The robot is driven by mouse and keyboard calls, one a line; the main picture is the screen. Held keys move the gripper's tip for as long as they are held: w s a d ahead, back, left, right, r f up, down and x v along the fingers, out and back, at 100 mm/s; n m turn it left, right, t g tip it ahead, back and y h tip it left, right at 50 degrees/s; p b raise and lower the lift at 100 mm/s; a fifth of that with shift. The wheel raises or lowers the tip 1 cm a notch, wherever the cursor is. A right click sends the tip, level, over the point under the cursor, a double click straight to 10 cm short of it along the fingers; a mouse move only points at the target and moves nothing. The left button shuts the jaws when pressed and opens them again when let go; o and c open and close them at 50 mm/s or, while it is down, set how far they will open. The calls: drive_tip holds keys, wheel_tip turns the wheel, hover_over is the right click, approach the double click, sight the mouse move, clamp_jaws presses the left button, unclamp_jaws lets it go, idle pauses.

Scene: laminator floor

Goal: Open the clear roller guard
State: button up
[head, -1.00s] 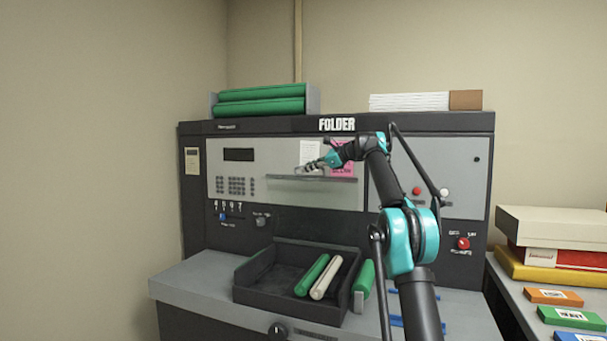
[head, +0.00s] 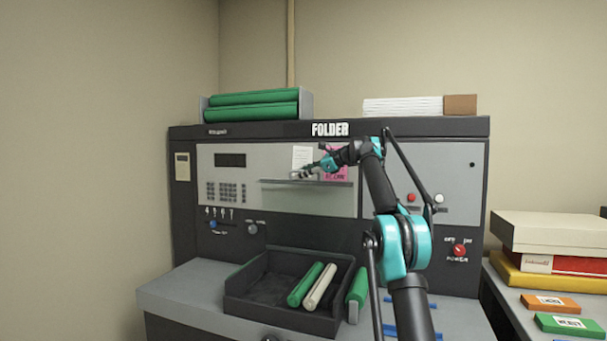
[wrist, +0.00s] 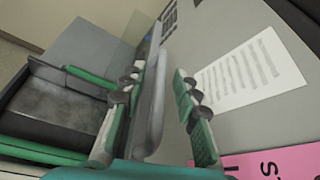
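The clear roller guard (head: 275,196) is a see-through panel on the front of the machine, below the display. A grey bar handle (head: 330,184) runs along its top edge. My gripper (head: 303,174) is at this bar, in front of the panel. In the wrist view my gripper (wrist: 160,105) is open, with the grey bar (wrist: 150,95) between its two fingers. The bar is close to the left finger, and a clear gap separates it from the right finger. I cannot tell whether the left finger touches it.
A black tray (head: 240,306) with green and white rolls sits on the ledge below. A white note (head: 302,157) and a pink note are on the panel behind my gripper. Buttons and a red power knob (head: 459,250) are at the right. Boxes (head: 545,231) stack on the right table.

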drive_tip(key=v, duration=1.2)
drive_tip(key=shift+r, duration=0.1)
drive_tip(key=shift+d, duration=0.1)
